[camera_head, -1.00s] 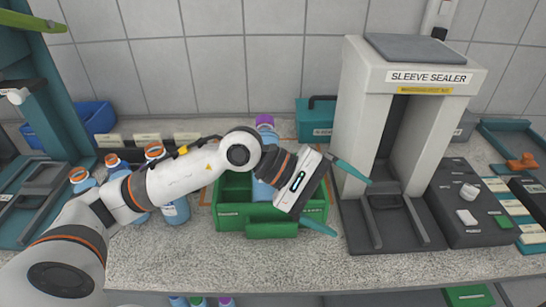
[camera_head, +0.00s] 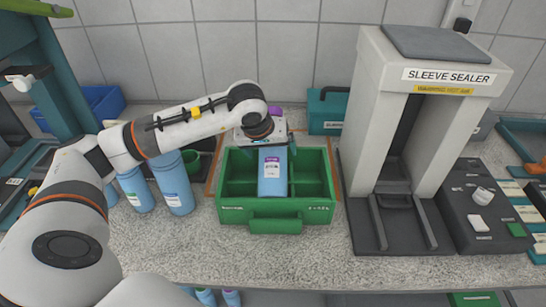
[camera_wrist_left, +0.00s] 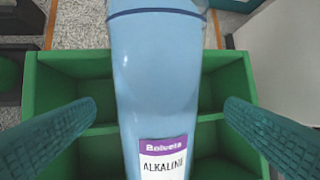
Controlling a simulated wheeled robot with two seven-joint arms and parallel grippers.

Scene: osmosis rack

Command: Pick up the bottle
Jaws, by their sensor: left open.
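A light blue bottle (camera_head: 272,176) with a purple label stands in the green crate (camera_head: 275,222). Its purple cap shows behind my left gripper (camera_head: 266,136), which is at the bottle's upper part. In the left wrist view the bottle (camera_wrist_left: 163,75) fills the middle, with a label reading Bolveta ALKALINE. The two teal ribbed fingers (camera_wrist_left: 160,112) are spread on either side of it, with gaps between them and the bottle. My left gripper is open and empty. My right gripper is not in view.
Several blue bottles (camera_head: 172,185) stand left of the crate, partly behind my left arm. The sleeve sealer (camera_head: 440,75) stands close to the right, and a teal box (camera_head: 328,113) is behind. The counter front (camera_head: 200,245) is clear.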

